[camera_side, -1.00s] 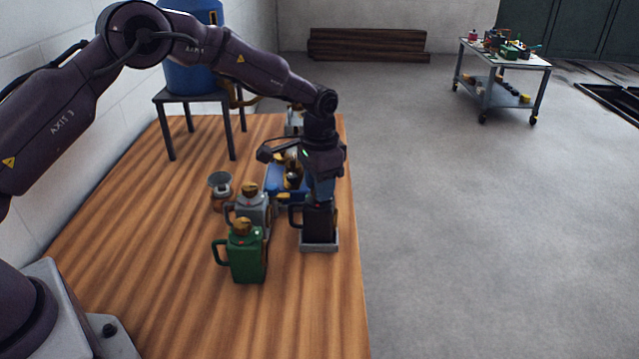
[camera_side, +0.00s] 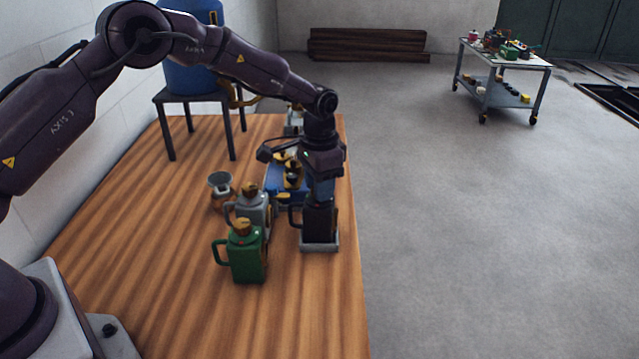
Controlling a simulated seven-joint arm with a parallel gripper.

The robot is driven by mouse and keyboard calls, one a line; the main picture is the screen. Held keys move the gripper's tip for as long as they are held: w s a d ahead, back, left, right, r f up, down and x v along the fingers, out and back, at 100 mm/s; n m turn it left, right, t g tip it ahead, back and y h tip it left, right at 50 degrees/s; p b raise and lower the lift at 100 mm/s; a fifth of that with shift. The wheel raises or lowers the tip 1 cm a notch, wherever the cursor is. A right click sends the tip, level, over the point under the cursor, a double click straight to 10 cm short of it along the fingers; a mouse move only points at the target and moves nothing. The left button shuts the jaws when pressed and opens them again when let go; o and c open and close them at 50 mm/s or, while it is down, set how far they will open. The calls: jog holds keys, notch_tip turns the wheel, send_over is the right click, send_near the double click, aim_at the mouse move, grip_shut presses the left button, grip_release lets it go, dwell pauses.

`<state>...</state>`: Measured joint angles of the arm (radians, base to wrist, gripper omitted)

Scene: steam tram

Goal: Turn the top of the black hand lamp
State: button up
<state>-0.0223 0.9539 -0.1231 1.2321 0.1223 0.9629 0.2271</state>
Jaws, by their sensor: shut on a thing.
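The black hand lamp (camera_side: 319,224) stands upright in a shallow grey tray (camera_side: 320,246) near the right edge of the wooden table. Its handle points left. My gripper (camera_side: 320,196) points straight down over the lamp and is shut on its top. The fingers and the top itself are mostly hidden by the gripper body, so how far the top is turned cannot be seen.
A green hand lamp (camera_side: 246,256) and a grey hand lamp (camera_side: 254,210) stand close to the left. A funnel-like metal piece (camera_side: 220,188) and a blue tray (camera_side: 283,188) with brass parts are behind. The left front of the table (camera_side: 130,240) is clear.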

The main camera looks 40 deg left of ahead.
dwell(0.4)
jog(key=o, duration=0.9)
jog(key=shift+o, duration=0.2)
jog(key=shift+r, duration=0.1)
notch_tip(320, 180, up, 13)
